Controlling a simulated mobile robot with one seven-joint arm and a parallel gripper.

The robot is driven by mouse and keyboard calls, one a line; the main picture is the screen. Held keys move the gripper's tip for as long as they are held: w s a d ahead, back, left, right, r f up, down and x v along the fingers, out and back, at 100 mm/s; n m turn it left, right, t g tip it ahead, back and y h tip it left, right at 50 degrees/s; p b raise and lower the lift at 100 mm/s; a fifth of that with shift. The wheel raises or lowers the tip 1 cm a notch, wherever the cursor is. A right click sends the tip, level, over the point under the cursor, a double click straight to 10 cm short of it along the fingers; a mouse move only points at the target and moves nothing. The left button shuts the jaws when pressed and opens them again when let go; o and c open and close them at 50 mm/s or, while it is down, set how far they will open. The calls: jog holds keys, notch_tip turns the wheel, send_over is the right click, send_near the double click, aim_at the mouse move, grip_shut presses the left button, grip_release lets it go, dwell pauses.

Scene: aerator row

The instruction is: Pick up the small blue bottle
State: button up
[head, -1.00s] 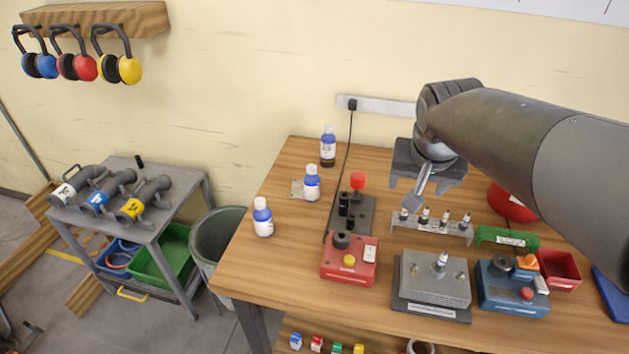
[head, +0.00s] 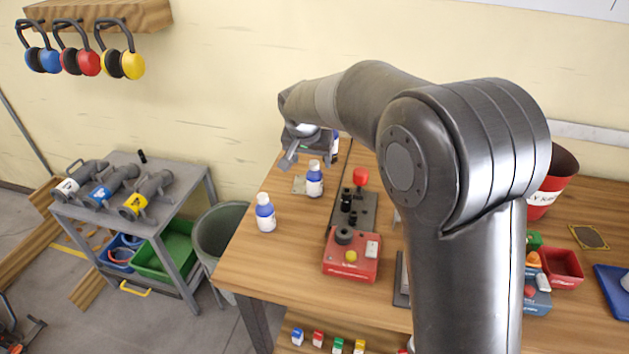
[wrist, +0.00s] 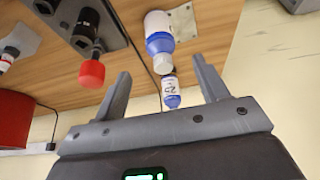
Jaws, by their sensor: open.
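The front-left bottle (head: 265,213) stands clear near the bench's left edge. The middle bottle (head: 314,181) stands beside a small metal plate, just below my gripper (head: 311,158). The back bottle (head: 335,146) is mostly hidden behind my gripper. In the wrist view, my open, empty fingers (wrist: 163,72) frame the back bottle (wrist: 171,92); the middle bottle (wrist: 159,32) is close beyond the fingertips. No contact shows.
A red-topped control (head: 361,177) and a red box (head: 352,259) stand right of the bottles. A grey bin (head: 219,235) and a cart with pipe pieces (head: 125,189) stand left of the bench. My arm hides much of the bench's right side.

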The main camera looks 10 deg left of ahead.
aim_at(313, 171)
jog(key=x, duration=0.9)
jog(key=shift+w+f, duration=0.2)
jog(key=shift+f, duration=0.15)
jog(key=shift+c, duration=0.4)
jog(key=c, duration=1.1)
notch_tip(313, 171, up, 9)
jog(key=shift+a+f, duration=0.1)
jog(key=w+a+f, duration=0.1)
jog(key=f, duration=0.1)
jog(key=w+a+f, duration=0.1)
jog(key=f, duration=0.2)
jog(key=w+f, duration=0.1)
jog(key=f, duration=0.2)
jog(key=shift+a+f, duration=0.2)
jog(key=shift+a, duration=0.2)
